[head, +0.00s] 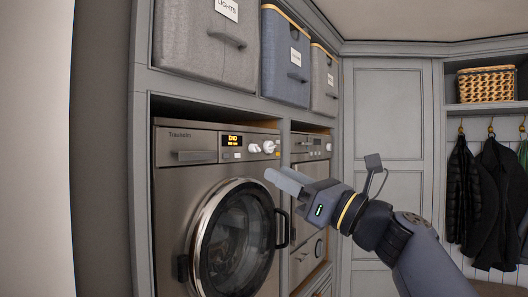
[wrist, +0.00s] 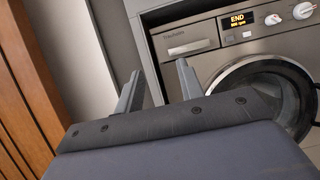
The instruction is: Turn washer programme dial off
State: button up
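The washer (head: 172,180) is a steel front-loader in an alcove, its round glass door shut. Its lit display (head: 232,140) reads END, also in the wrist view (wrist: 239,19). Two pale round dials, a left dial (head: 254,148) and a right dial (head: 268,147), sit right of the display. The wrist view shows the left dial (wrist: 273,20) and right dial (wrist: 303,10) at the upper right. I cannot tell which is the programme dial. My gripper (head: 276,181) is in front of the washer, appearing below the dials, apart from them. Its fingers (wrist: 159,70) are spread and empty.
A second steel appliance (head: 305,150) stands to the right. Grey and blue storage bins (head: 285,65) fill the shelf above. Dark coats (head: 490,175) hang at the far right below a wicker basket (head: 487,84). A dark door handle (head: 282,228) juts from the washer door.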

aim_at(269, 146)
jog(key=i+l, duration=0.2)
jog(key=i, duration=0.35)
jog(key=i+l, duration=0.2)
jog(key=i, duration=0.3)
jog(key=i+l, duration=0.25)
jog(key=i, duration=0.3)
